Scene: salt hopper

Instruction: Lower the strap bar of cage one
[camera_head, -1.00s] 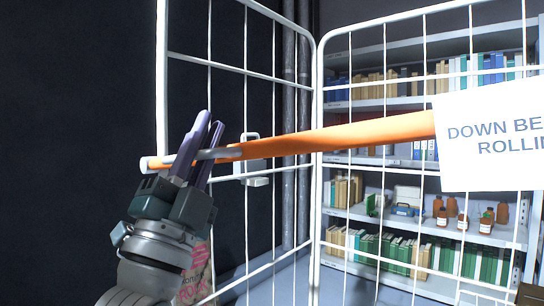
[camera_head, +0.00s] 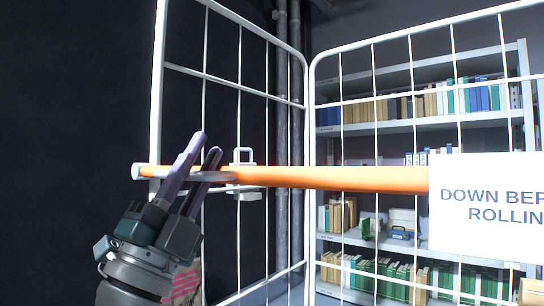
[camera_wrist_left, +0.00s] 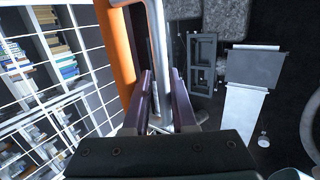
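The orange strap bar (camera_head: 340,178) runs nearly level across the front of the white wire cage. A grey rod handle (camera_head: 225,177) runs along its left end. A white sign (camera_head: 490,208) at its right reads "DOWN BEF… ROLLIN…". My left gripper (camera_head: 197,150) is at the left end, its two purple fingers on either side of the grey handle, closed on it. In the left wrist view the handle (camera_wrist_left: 158,35) passes between the fingers, with the orange bar (camera_wrist_left: 117,45) to the left. A white bracket (camera_head: 246,195) is on the cage's side panel, behind the bar. My right gripper is out of view.
The cage (camera_head: 308,100) has tall mesh panels. Shelves (camera_head: 420,124) with books and boxes stand behind it. Grey pipes (camera_head: 282,130) run up the dark wall. The space left of the cage looks clear.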

